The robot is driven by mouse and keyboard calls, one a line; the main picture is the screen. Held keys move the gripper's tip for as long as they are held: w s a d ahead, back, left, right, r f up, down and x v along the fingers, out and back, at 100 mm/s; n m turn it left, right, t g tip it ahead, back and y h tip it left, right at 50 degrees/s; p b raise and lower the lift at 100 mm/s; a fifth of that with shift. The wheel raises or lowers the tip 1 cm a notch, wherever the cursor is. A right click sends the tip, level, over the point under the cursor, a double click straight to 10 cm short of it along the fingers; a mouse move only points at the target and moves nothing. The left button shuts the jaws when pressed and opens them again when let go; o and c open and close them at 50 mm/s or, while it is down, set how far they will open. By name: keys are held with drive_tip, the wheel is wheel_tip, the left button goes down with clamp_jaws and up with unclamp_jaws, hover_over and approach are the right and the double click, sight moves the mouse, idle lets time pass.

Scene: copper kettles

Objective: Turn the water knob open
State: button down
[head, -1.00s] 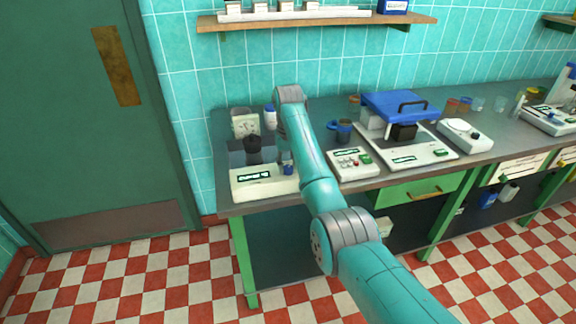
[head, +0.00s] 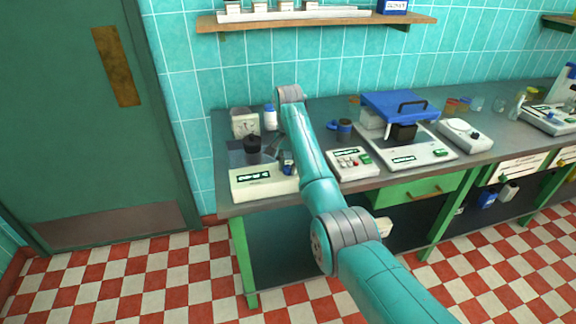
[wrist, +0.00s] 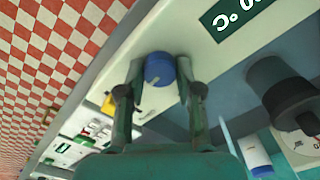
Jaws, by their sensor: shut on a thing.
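The blue water knob (wrist: 159,70) sits on the front of a white device (head: 262,186) with a green-lit display. A pale pointer mark shows on its face. In the wrist view my gripper (wrist: 159,72) has one finger on each side of the knob and is shut on it. In the head view the knob (head: 288,169) is small, and my arm hides much of the gripper around it. The display (wrist: 238,14) shows part of a temperature reading, cut off in the wrist view.
A black pot-like vessel (head: 252,145) stands behind the white device. A white dial box (head: 244,122) and a white-and-blue bottle (head: 270,118) are farther back. A white panel with small buttons (head: 353,163) lies to the right. The bench's front edge is close.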

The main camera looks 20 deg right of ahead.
sight(288, 167)
drive_tip(key=shift+m, duration=0.3)
drive_tip(key=c, duration=0.8)
unclamp_jaws()
drive_tip(key=shift+o, duration=0.2)
drive_tip(key=shift+r, duration=3.75)
